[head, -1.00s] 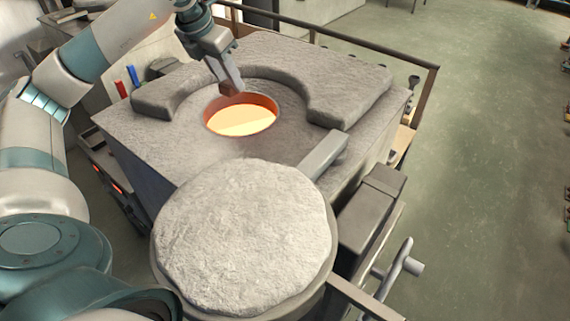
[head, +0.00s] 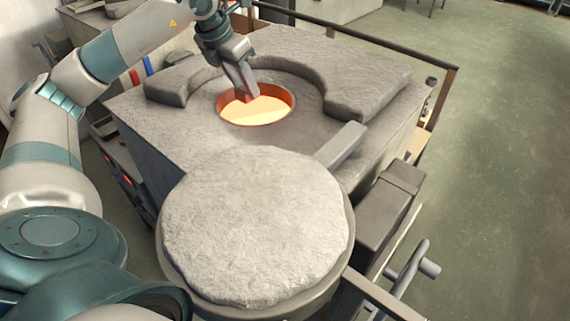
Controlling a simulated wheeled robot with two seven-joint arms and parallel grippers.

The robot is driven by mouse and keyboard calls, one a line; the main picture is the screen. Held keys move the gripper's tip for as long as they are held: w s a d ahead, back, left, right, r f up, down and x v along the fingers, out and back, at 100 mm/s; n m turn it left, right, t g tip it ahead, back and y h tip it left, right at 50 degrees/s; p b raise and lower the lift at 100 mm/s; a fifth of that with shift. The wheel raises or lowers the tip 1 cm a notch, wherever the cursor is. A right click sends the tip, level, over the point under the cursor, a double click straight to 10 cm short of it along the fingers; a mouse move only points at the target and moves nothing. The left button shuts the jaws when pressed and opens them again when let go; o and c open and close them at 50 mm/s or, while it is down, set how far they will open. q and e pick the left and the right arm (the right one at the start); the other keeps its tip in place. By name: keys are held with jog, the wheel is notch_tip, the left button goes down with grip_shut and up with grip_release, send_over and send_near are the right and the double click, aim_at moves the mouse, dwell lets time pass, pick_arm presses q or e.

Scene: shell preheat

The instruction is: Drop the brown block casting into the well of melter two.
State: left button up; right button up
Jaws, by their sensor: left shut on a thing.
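The glowing round well (head: 268,111) of a melter sits in a rough grey top, with an orange rim and bright yellow-orange inside. I cannot read which melter it is. My left gripper (head: 249,95) comes in from the upper left and points down over the well's back-left part. Its fingers are shut, with the tips at the height of the rim or just inside it. The brown block casting is hard to make out; only a small reddish-brown patch shows at the fingertips. My right gripper is not in view.
A thick round grey lid (head: 255,225) is swung aside in front of the well, joined by a hinge arm (head: 341,146). A raised curved collar (head: 365,85) surrounds the back of the well. A rail (head: 400,52) runs behind; open floor (head: 500,150) lies right.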

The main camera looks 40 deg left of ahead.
pick_arm(q)
jog(key=shift+f, duration=0.6)
jog(key=o, duration=1.2)
